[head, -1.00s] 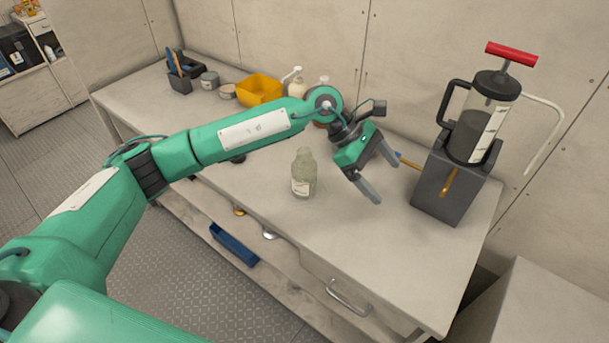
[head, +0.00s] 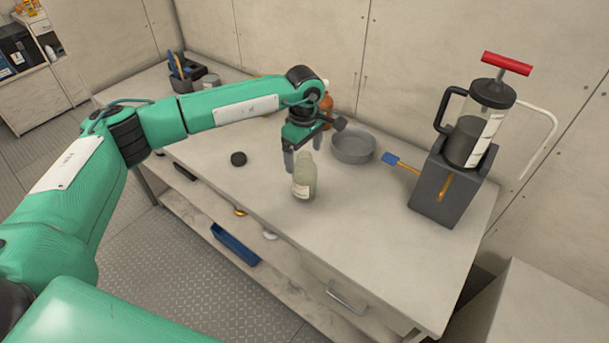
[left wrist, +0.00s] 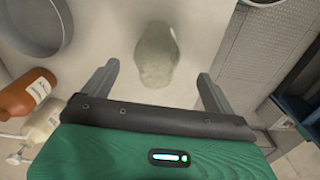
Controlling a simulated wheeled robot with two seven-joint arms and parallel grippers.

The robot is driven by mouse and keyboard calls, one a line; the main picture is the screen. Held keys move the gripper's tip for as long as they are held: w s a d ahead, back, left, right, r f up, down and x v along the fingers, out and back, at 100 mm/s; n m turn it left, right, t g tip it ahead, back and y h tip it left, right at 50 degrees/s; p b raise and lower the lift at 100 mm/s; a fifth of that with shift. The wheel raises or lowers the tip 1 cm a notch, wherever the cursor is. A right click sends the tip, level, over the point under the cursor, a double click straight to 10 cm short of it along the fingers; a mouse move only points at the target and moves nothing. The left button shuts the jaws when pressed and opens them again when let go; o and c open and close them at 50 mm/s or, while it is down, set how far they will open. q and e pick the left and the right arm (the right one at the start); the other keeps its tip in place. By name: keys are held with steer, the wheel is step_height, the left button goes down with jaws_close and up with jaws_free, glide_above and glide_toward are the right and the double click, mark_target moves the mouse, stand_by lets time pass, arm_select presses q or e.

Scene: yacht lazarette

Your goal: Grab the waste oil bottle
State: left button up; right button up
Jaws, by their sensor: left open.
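A pale greenish, cloudy bottle (head: 304,183) with a white label stands upright on the bench near its front edge; the label is too small to read. It looks like the waste oil bottle. In the left wrist view the bottle (left wrist: 157,55) lies ahead of the jaws, centred between the finger lines. My right gripper is not in view.
A grey bowl (head: 353,148) and a brown-orange bottle (head: 326,110) stand behind the gripper. A cream bottle (left wrist: 44,120) is beside the latter. A pump (head: 474,130) in a dark holder (head: 445,190) stands right. The bench front right is clear.

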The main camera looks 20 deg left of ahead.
mark_target(304, 165)
arm_select(q)
steer(key=f+p, duration=0.2)
steer(key=f, duration=0.1)
steer(key=f+p, duration=0.1)
steer(key=f, duration=0.1)
steer(key=shift+w, duration=0.25)
steer(key=shift+f, duration=0.35)
steer(key=c, duration=1.3)
steer(key=shift+c, duration=0.2)
steer(key=shift+r, duration=0.1)
